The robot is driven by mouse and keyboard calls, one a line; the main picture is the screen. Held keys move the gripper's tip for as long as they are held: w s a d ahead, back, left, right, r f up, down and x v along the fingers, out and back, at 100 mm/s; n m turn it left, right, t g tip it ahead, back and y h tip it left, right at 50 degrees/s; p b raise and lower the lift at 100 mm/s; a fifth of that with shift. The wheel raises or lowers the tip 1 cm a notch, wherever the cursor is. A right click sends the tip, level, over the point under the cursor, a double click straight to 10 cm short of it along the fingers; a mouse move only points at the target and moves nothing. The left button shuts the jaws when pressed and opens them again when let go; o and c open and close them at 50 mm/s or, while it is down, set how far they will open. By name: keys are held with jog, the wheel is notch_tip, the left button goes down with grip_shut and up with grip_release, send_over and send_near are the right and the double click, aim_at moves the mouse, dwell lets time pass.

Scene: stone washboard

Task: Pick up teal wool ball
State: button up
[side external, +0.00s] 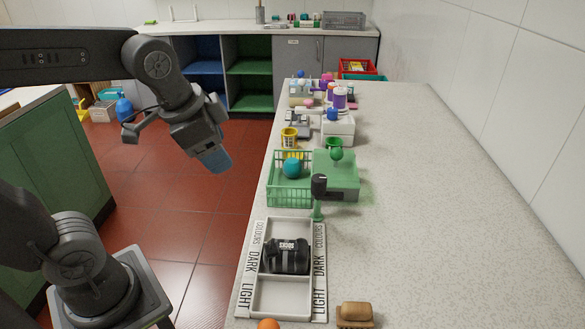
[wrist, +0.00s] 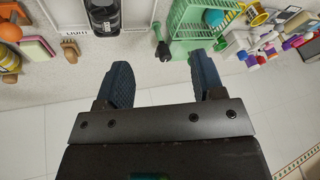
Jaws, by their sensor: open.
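The teal wool ball (side external: 292,168) sits in a green wire basket (side external: 290,200) on the counter in the side external view. In the wrist view the ball (wrist: 213,17) shows near the top, in the same basket (wrist: 185,20). My gripper (side external: 215,160) is in the air left of the counter's edge, higher than the basket and apart from it. In the wrist view my gripper (wrist: 162,85) has its two blue fingers spread wide, with nothing between them.
A white sorting tray (side external: 283,298) holding a black bundle (side external: 287,256) stands in front of the basket. A dark-headed tool (side external: 318,188) and a green box (side external: 337,180) stand beside it. A yellow cup (side external: 289,138) is behind. The counter's right side (side external: 430,220) is clear.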

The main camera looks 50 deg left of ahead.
jog(key=w+a+m+g, duration=0.2)
jog(key=w+a+m, duration=0.1)
jog(key=w+m, duration=0.85)
jog(key=m+g, duration=0.2)
jog(key=m, duration=0.7)
send_near(293, 160)
jog(key=shift+y, duration=0.4)
jog(key=f, duration=1.2)
jog(key=shift+w+a, duration=0.25)
jog(key=shift+w, duration=0.1)
jog(key=shift+c, duration=0.4)
jog(key=c, duration=0.5)
